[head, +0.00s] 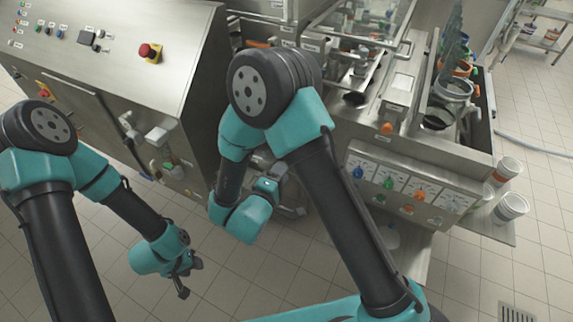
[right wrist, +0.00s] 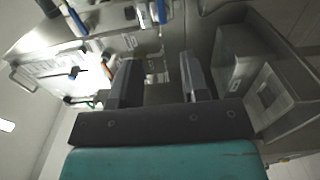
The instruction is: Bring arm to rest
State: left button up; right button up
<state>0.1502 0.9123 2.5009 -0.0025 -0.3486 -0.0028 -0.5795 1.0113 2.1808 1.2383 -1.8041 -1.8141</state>
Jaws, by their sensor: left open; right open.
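My left gripper (head: 184,279) hangs low at the left of the head view, over the tiled floor and in front of the steel machine. It is open and nothing shows between its fingers. My right arm reaches in across the middle of the head view, bent at a black elbow in front of the machine. Its gripper is mostly hidden behind its own wrist there. In the right wrist view my right gripper (right wrist: 160,84) has its two dark fingers well apart, with nothing between them.
A steel control panel (head: 120,70) with a red stop button (head: 150,52) stands at the back left. A dial panel (head: 405,187) is right of my right arm. Two cups (head: 510,207) (head: 506,170) stand on a side shelf.

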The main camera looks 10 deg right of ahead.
jog(key=shift+s, duration=0.1)
dwell(0.4)
jog(key=w+d+f+m+g+y, duration=0.1)
jog(key=d+f+m+g+y, duration=0.3)
jog(key=f, duration=0.4)
jog(key=w+d+f+m+g+y, duration=0.1)
jog(key=d+f+m+y, duration=0.1)
jog(key=d+f+y, duration=0.5)
jog(key=s+d+f+m+g+y, duration=0.2)
jog(key=s+f+m+g+y, duration=0.2)
jog(key=s, duration=1)
notch_tip(320, 180, down, 4)
jog(key=m+g, duration=0.2)
jog(key=g, duration=0.2)
jog(key=shift+s, duration=0.35)
jog(key=shift+f, duration=0.1)
